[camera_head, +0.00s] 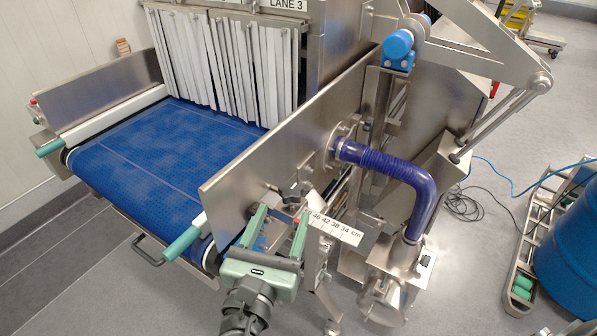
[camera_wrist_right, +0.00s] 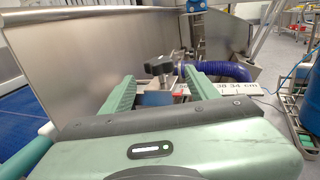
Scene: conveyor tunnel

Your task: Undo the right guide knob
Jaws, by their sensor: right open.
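The right guide knob (camera_wrist_right: 158,66) is a dark knob with a wide head. In the right wrist view it stands between and just beyond my fingertips, in front of the steel side guide plate (camera_wrist_right: 95,60). My right gripper (camera_head: 281,212) is green and open, and its two fingers point at the knob with a gap between them. I cannot tell whether a finger touches the knob. A white scale strip (camera_head: 335,228) with numbers in cm lies just right of the fingers; it also shows in the right wrist view (camera_wrist_right: 238,89). My left gripper is not in view.
The blue conveyor belt (camera_head: 160,150) runs under white strip curtains (camera_head: 230,65) left of the guide plate. A purple hose (camera_head: 385,165) bends down close on the right. A blue drum (camera_head: 570,245) stands at the far right. Grey floor is clear at lower left.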

